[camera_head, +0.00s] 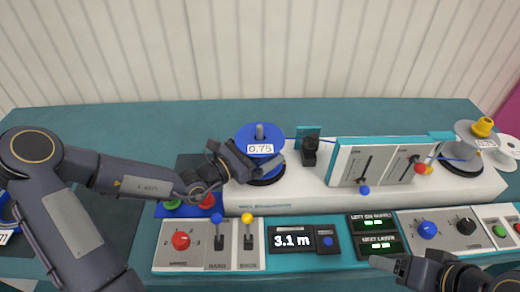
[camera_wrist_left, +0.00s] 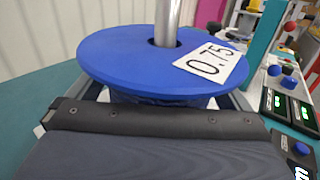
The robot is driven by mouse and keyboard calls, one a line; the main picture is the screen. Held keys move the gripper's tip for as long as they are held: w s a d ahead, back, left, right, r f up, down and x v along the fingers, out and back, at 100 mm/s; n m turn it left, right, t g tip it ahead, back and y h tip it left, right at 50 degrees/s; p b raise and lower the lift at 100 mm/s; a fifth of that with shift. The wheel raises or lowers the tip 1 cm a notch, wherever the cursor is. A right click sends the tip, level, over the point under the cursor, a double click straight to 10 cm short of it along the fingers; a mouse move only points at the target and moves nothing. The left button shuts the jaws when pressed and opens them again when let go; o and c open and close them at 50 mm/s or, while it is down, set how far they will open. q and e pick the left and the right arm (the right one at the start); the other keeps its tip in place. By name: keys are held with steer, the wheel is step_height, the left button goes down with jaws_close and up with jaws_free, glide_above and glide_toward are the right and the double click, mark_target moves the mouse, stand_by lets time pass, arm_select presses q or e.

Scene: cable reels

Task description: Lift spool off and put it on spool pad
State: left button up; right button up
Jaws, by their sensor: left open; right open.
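A blue spool (camera_head: 260,136) labelled 0.75 sits on an upright metal spindle (camera_head: 259,131) at the left end of the white machine. In the left wrist view the spool (camera_wrist_left: 125,55) fills the middle, with the spindle (camera_wrist_left: 167,22) through its hole. My left gripper (camera_head: 257,163) is open at the spool's near side, its fingers low along either side beneath the top flange. Contact cannot be told. My right gripper (camera_head: 388,264) is open and empty in front of the display panel. I cannot clearly identify the spool pad; my left arm covers much of the left side.
The white machine bed (camera_head: 300,187) carries a black guide (camera_head: 310,150), a slider panel (camera_head: 382,163) and a grey reel (camera_head: 464,142) at right. Control panels (camera_head: 205,262) line the front. Another blue spool (camera_head: 5,212) shows partly at far left. Teal table (camera_head: 110,118) is clear at back left.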

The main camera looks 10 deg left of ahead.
arm_select(q)
steer(key=shift+c, duration=0.3)
steer(key=shift+r, duration=0.1)
steer(key=c, duration=1.3)
step_height(320, 180, up, 18)
steer(key=p, duration=0.3)
steer(key=shift+b, duration=0.3)
